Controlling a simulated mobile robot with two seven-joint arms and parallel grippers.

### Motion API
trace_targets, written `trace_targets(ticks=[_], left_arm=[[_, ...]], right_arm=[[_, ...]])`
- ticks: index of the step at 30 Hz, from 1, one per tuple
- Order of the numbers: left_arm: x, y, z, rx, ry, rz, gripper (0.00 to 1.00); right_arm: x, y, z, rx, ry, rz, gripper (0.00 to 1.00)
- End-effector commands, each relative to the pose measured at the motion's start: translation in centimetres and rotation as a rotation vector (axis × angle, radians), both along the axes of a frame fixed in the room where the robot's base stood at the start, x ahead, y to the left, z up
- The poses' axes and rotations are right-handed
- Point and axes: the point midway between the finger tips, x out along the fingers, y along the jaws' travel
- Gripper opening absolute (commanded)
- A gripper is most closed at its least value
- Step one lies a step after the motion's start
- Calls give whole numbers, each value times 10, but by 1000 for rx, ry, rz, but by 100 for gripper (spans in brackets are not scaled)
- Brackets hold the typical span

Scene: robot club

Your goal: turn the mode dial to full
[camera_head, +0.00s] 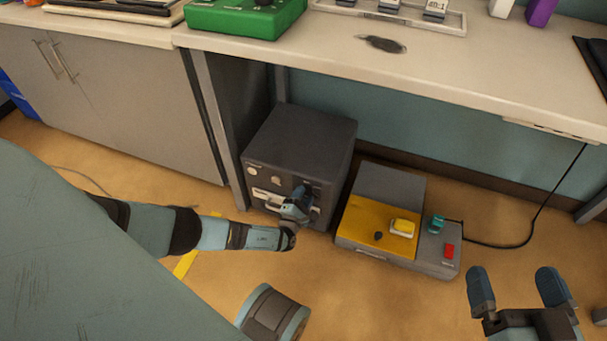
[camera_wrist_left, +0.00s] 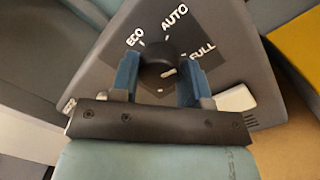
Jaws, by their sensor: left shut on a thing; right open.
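The mode dial (camera_wrist_left: 156,52) is a dark round knob on a dark panel in the left wrist view. Labels ECO, AUTO and FULL run around it from left to right. A pale mark shows on the knob's lower right side; which label it points to I cannot tell for sure. My left gripper (camera_wrist_left: 158,72) is shut on the dial, one blue finger on each side. In the head view my left gripper (camera_head: 299,200) is at the front of the dark grey cabinet (camera_head: 305,138) and hides the dial. My right gripper (camera_head: 518,287) is open and empty at the lower right.
The white worktop (camera_head: 330,50) overhangs behind. A black cable (camera_head: 520,235) crosses the floor at right.

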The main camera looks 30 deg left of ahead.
Motion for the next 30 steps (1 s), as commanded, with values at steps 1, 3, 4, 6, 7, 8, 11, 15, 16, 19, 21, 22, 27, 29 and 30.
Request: trace_targets(ticks=[1,3,4,6,7,8,11,15,16,19,21,22,27,29,30], left_arm=[[-2,0,0,39,12,1,19],[-2,0,0,93,25,0,19],[-2,0,-1,117,30,0,19],[-2,0,-1,164,41,0,19],[-2,1,-1,183,46,0,19],[-2,1,-1,201,50,0,19],[-2,1,-1,254,64,1,19],[-2,1,-1,305,75,0,19],[-2,1,-1,313,78,0,19],[-2,1,-2,335,83,1,19],[-2,1,-2,344,85,0,19],[-2,1,-2,347,85,1,19],[-2,2,-2,354,86,1,19],[-2,2,-2,354,86,1,19],[-2,2,-2,354,86,1,19]], right_arm=[[0,1,1,7,6,0,100],[0,1,2,14,13,-1,100],[0,2,3,18,14,-2,100],[0,2,4,26,19,-3,100],[0,3,5,28,21,-3,100],[0,3,5,31,23,-3,100],[-1,3,4,33,31,-2,100],[-4,3,1,35,48,-2,100],[-4,3,0,35,51,-2,100],[-5,3,-2,36,58,-2,100],[-5,3,-2,36,59,-1,100],[-5,3,-2,36,59,-1,100],[-5,3,-1,37,58,-1,100],[-4,3,-1,36,57,-1,100],[-4,3,-1,36,57,-1,100]])
